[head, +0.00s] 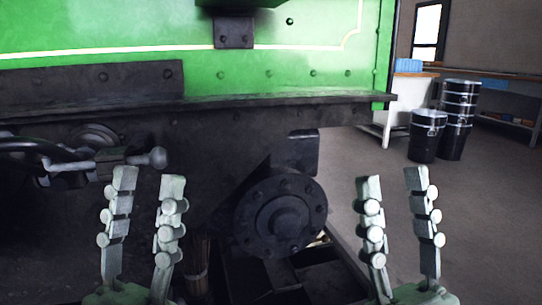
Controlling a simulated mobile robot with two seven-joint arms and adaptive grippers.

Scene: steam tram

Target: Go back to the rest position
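My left gripper (147,184) is upright at the lower left, with its two grey fingers apart and nothing between them. My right gripper (393,183) is upright at the lower right, also with its fingers apart and empty. Both are in front of the green and black steam tram (130,35). A round bolted black flange (281,215) on the tram shows between the two grippers. I cannot tell how far the fingertips are from the tram's side.
A black ledge (240,106) runs across the tram. A grey lever with a round knob (152,158) sticks out near my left gripper. Black drums (458,118) stand at the right by a white-legged table (405,95). A bench (505,92) lines the back wall. The floor at right is clear.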

